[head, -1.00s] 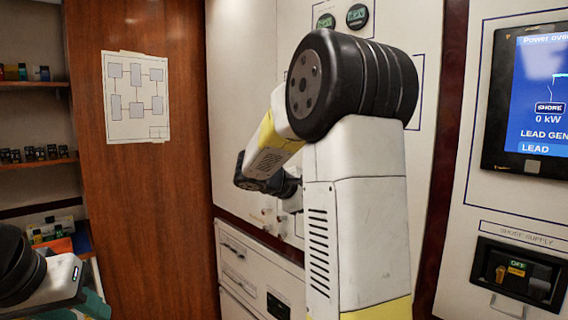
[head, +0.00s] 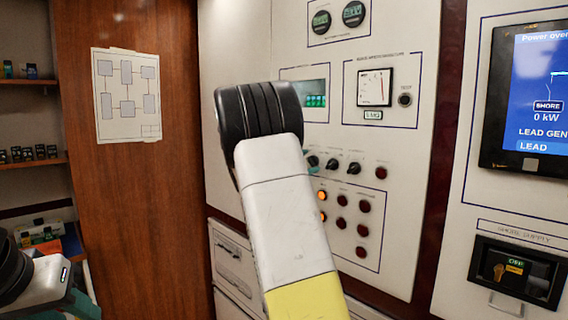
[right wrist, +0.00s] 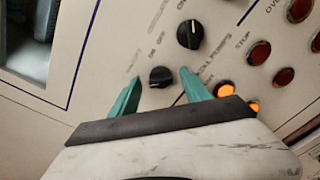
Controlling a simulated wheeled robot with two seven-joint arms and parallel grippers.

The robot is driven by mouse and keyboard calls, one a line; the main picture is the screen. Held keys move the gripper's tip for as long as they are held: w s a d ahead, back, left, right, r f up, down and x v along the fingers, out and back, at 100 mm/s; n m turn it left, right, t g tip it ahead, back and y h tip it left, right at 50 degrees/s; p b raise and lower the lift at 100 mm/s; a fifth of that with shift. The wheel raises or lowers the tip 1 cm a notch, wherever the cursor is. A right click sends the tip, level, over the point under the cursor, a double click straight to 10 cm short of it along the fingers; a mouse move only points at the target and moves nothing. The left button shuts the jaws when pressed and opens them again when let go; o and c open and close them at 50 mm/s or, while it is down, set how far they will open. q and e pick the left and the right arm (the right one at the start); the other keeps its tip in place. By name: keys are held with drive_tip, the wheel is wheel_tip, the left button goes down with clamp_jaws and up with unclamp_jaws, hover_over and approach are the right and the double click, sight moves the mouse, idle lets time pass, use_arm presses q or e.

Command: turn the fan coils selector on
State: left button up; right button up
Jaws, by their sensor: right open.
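Several black selector knobs sit in a row on the white breaker panel in the head view, among them a middle one (head: 332,164) and a right one (head: 354,168). Their labels are too small to read, so I cannot tell which is the fan coils selector. In the right wrist view, one black knob (right wrist: 160,77) shows between the spread teal fingertips of my right gripper (right wrist: 160,92); contact cannot be told. A second knob (right wrist: 190,34) is just beyond. In the head view my arm hides most of this gripper. At lower left, my left arm shows; its fingers are unclear.
Lit orange lamps (head: 322,195) and dark red buttons (head: 364,206) lie below the knobs. A gauge (head: 375,87) and a green-lit display (head: 315,94) are above. A shore supply switch (head: 516,270) and a blue screen (head: 540,95) are at right.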

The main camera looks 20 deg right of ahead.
clamp_jaws()
idle(0.3)
drive_tip(key=shift+m, duration=0.3)
drive_tip(key=m, duration=0.3)
drive_tip(key=shift+d+f+m, duration=0.1)
drive_tip(key=shift+m, duration=0.3)
drive_tip(key=m, duration=0.4)
drive_tip(key=shift+m, duration=0.3)
drive_tip(key=m, duration=0.4)
drive_tip(key=shift+f, duration=0.15)
drive_tip(key=shift+f+m, duration=0.1)
drive_tip(key=shift+m, duration=2.4)
